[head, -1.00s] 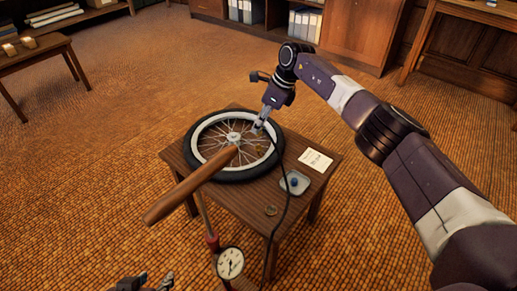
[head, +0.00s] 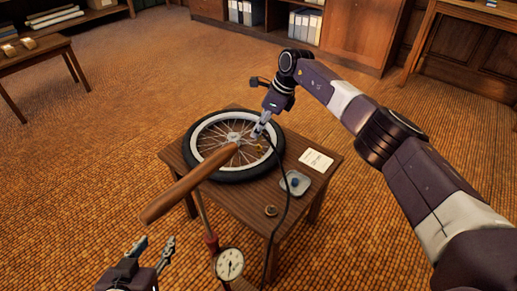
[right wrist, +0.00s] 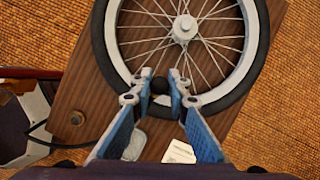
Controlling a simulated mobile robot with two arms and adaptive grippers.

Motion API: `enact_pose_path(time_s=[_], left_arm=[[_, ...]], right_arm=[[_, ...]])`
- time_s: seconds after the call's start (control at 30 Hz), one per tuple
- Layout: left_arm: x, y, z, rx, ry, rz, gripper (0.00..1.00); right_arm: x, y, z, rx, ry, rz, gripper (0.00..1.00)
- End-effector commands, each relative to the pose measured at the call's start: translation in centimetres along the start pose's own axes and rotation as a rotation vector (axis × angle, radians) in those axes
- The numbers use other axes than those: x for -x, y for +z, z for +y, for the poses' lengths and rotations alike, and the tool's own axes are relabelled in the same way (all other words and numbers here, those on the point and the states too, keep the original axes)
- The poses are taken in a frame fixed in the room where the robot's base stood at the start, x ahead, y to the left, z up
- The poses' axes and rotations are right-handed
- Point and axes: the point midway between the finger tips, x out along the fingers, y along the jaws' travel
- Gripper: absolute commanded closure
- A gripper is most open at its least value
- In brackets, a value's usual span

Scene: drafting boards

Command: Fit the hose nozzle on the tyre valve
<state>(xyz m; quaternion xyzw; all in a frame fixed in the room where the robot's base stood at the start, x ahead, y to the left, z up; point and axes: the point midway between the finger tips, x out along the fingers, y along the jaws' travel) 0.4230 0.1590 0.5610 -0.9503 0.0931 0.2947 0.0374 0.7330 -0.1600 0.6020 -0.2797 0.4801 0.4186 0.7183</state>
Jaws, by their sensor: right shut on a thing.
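The tyre (head: 272,166) is on a spoked wheel lying flat on a small wooden table; it also shows in the right wrist view (right wrist: 239,88). My right gripper (head: 258,133) is above the wheel's right side, shut on the hose nozzle (right wrist: 160,85), which shows as a dark round end between the fingers. The black hose (head: 287,205) hangs from it over the table's front. I cannot make out the tyre valve clearly, nor whether the nozzle touches it. My left gripper (head: 155,247) is open and empty, left of the pump gauge (head: 229,263).
The pump's wooden handle (head: 190,185) sticks up in front of the table (head: 240,205). A small dish (head: 296,184) with a blue item, a white card (head: 316,160) and a small round brass piece (head: 271,210) lie on the tabletop.

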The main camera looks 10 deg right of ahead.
Motion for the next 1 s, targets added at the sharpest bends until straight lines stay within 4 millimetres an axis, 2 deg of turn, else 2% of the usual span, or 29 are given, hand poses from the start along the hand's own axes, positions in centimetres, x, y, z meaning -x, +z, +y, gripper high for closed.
enact_pose_path(time_s=[0.53,1.0], left_arm=[[-0.3,-4.1,0.5,-0.001,0.011,0.176,0.6],[-0.3,-4.6,0.6,-0.001,0.012,0.197,0.6]], right_arm=[[-1.1,-0.4,0.0,0.0,0.0,0.0,1.0],[-1.2,-0.5,0.0,0.0,0.0,0.0,1.0]])
